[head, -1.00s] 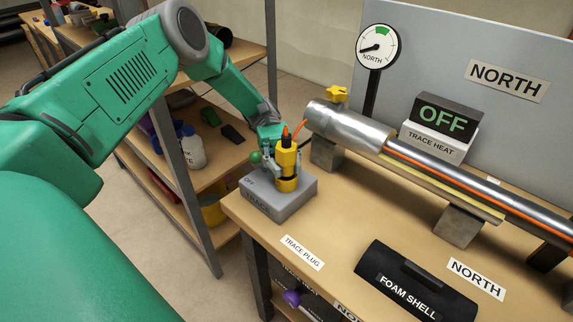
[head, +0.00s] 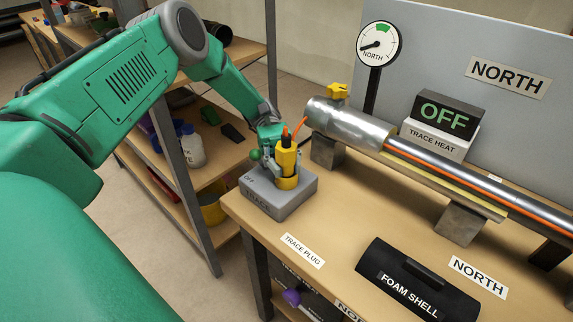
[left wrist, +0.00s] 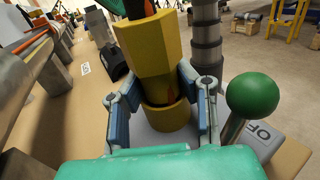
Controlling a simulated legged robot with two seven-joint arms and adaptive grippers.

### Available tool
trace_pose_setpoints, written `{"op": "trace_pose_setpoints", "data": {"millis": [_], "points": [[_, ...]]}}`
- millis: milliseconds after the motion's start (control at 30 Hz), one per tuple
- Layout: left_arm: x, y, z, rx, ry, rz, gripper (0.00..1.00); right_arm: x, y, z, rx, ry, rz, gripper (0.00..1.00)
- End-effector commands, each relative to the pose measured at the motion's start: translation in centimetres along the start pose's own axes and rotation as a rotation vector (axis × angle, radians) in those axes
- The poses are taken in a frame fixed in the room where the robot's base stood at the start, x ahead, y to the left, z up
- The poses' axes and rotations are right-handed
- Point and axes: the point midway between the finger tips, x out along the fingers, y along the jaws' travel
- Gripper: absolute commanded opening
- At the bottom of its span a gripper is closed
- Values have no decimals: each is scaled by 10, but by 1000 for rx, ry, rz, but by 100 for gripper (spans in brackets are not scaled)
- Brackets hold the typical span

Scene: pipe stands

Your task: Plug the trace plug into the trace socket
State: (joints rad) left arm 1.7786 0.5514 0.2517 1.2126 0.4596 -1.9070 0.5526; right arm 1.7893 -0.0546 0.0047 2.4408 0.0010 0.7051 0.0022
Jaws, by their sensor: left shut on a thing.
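The yellow trace plug (head: 286,160) stands upright, with a dark top and an orange cable tip. My left gripper (head: 279,174) is shut on it. The trace socket is a yellow ring (head: 287,183) on top of a grey box (head: 278,202). In the left wrist view the plug (left wrist: 152,50) is right above the socket ring (left wrist: 168,117), with a dark and orange section between them. The finger pads (left wrist: 163,100) are on either side of this section. How deep the plug's end sits is hidden. My right gripper is out of view.
A green ball-topped lever (left wrist: 252,94) stands beside the plug on the box. A silver pipe (head: 350,122) on stands lies to the right, with an OFF trace heat sign (head: 445,115) behind. A black foam shell (head: 415,282) lies at the front. Shelves (head: 215,165) stand left.

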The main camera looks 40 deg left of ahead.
Motion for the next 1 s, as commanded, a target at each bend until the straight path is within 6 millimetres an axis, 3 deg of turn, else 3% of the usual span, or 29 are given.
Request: {"op": "trace_pose_setpoints", "data": {"millis": [733, 767, 800, 1000], "points": [[1, 0, 7, -2, 0, 0, 0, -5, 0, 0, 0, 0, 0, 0], [1, 0, 7, -2, 0, 0, 35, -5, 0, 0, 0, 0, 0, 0], [1, 0, 7, -2, 0, 0, 49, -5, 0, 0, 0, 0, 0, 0], [0, -1, 7, -2, 0, 0, 49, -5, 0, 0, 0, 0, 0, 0]]}}
